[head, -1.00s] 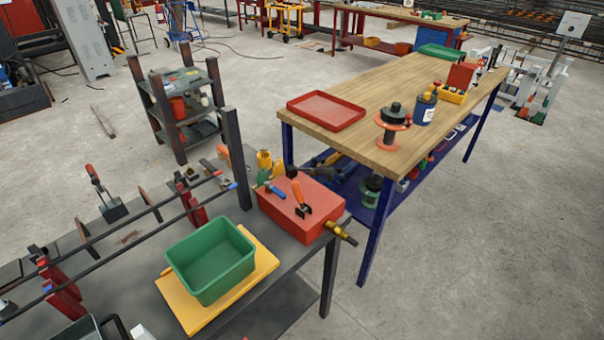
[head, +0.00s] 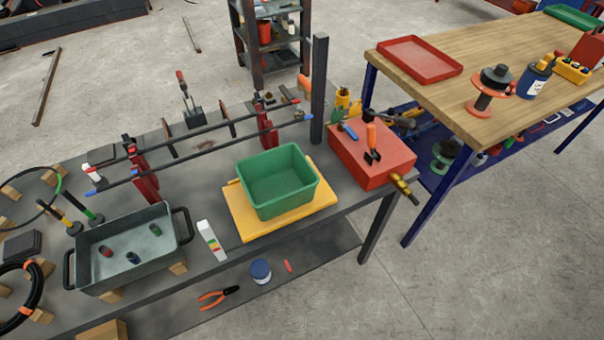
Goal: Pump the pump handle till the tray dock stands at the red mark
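A green tray (head: 278,178) sits on a yellow plate (head: 243,222) at the front edge of the dark bench; the plate may be the tray dock. To its right stands a red box (head: 365,168) with an orange-handled part (head: 371,135) and a blue-handled part (head: 347,131) on top. A brass fitting (head: 402,187) sticks out of its right side. I cannot tell which part is the pump handle. Left of the plate is a white strip (head: 207,236) with small coloured marks; whether this bears the red mark is unclear. My gripper is not in view.
A grey metal tub (head: 112,243) with small cylinders stands left on the bench (head: 185,208). Red clamps (head: 142,172) and long bars lie behind it. Pliers (head: 218,297) and a blue-lidded jar (head: 261,272) are on the lower shelf. A wooden table (head: 445,91) stands right; floor in front is clear.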

